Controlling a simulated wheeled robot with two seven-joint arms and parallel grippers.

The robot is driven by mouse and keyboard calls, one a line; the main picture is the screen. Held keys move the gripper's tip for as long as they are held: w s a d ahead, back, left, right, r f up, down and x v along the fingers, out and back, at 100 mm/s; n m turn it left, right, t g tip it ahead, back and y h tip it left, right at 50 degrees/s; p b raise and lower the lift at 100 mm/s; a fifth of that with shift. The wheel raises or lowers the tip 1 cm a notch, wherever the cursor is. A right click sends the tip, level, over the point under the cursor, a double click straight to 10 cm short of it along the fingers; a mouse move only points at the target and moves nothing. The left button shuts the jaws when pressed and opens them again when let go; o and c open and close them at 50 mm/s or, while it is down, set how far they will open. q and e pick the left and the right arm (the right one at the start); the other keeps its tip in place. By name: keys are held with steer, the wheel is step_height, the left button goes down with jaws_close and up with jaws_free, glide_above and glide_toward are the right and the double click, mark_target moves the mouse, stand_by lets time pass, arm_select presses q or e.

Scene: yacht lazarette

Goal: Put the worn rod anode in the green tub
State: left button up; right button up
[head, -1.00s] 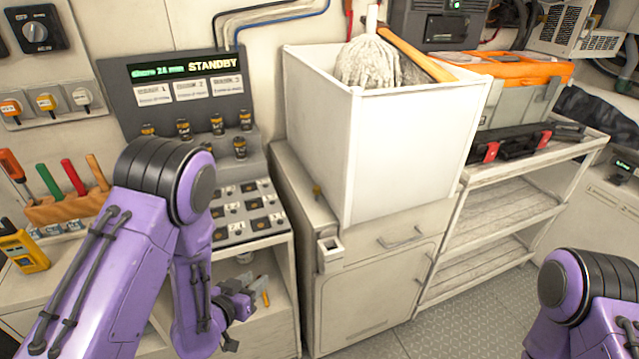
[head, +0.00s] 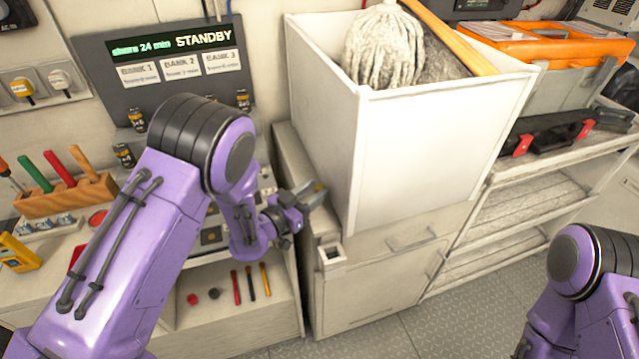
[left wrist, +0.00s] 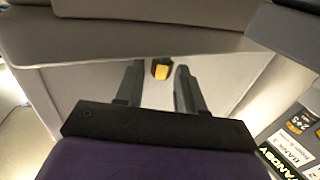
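I cannot make out a worn rod anode or a green tub in these frames. My left gripper (head: 308,194) is over the top of the cabinet (head: 292,158), beside the tall white bin (head: 430,150). In the left wrist view its two fingers (left wrist: 159,70) are apart, with nothing held between them. A small yellow and dark thing (left wrist: 161,68) shows beyond the fingertips on a pale surface. A small yellowish thing (head: 319,187) also shows by the fingertips in the head view. Only part of my right arm shows at the lower right; its gripper is out of view.
The white bin holds a mop head (head: 385,45) and a wooden handle (head: 450,38). A console with a STANDBY screen (head: 170,50) stands left. Several short rods (head: 250,283) lie on the shelf below. An orange-topped toolbox (head: 560,65) sits on the rack at right.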

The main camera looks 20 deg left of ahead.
arm_select(q)
steer(key=shift+a, duration=0.1)
steer(key=shift+c, duration=1)
jaws_close()
